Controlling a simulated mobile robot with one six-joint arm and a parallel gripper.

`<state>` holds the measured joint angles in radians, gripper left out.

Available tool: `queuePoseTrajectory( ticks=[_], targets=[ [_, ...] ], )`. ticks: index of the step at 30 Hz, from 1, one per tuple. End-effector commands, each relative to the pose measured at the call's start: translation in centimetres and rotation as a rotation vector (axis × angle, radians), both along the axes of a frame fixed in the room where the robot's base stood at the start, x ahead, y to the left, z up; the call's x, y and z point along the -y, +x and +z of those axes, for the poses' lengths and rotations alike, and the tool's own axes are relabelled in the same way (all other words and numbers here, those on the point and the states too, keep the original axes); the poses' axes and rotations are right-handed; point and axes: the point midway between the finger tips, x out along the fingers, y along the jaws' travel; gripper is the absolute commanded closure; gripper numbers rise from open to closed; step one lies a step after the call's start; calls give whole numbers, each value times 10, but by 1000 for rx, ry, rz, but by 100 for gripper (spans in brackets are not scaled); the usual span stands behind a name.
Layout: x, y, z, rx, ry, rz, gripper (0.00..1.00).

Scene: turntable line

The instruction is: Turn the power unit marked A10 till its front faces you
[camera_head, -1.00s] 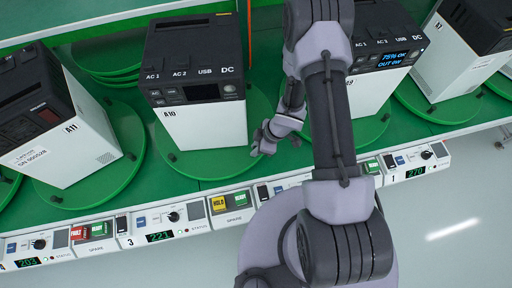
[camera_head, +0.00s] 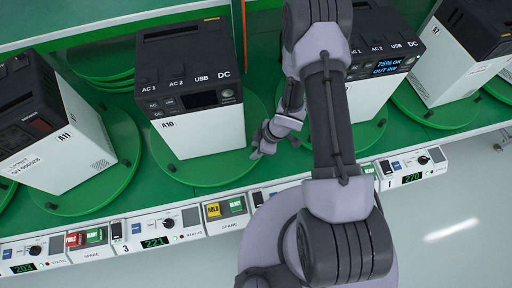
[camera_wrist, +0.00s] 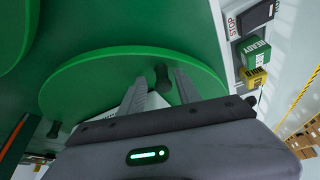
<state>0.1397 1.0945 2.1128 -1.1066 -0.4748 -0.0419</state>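The power unit A10 (camera_head: 203,132) is a white box with a black top and a dark front panel, standing on a round green turntable (camera_head: 170,150). Its panel, with ports and a dark screen, faces the head camera, slightly skewed. A black knob (camera_head: 171,168) stands on the turntable's near-left rim. My gripper (camera_head: 262,150) is low at the turntable's right rim. In the wrist view my gripper (camera_wrist: 160,78) has its fingers apart on either side of a black knob (camera_wrist: 162,74), with gaps visible. The unit is mostly hidden there behind the gripper.
Unit A11 (camera_head: 75,140) stands on the left turntable; another unit with a lit screen (camera_head: 385,65) stands close on the right, partly behind my arm. A console strip (camera_head: 155,228) with buttons and displays runs along the front edge. Green shelf boards lie behind.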

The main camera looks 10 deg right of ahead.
Motion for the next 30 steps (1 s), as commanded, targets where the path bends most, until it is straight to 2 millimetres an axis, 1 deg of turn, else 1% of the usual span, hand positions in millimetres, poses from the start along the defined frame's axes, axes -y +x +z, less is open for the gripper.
queuePoseTrajectory(
  ticks=[4, 8, 11, 18, 21, 25, 30],
  targets=[
    [1, 0, 4, 1, 0, 0, 60],
    [9, -2, 25, 1, 0, -3, 60],
    [19, -5, 51, 3, -1, -3, 60],
    [46, -15, 122, 1, 0, -2, 60],
    [55, -18, 144, 1, 0, -2, 60],
    [61, -21, 159, -1, 0, -2, 60],
    [64, -22, 161, -1, 0, 0, 60]
  ],
)
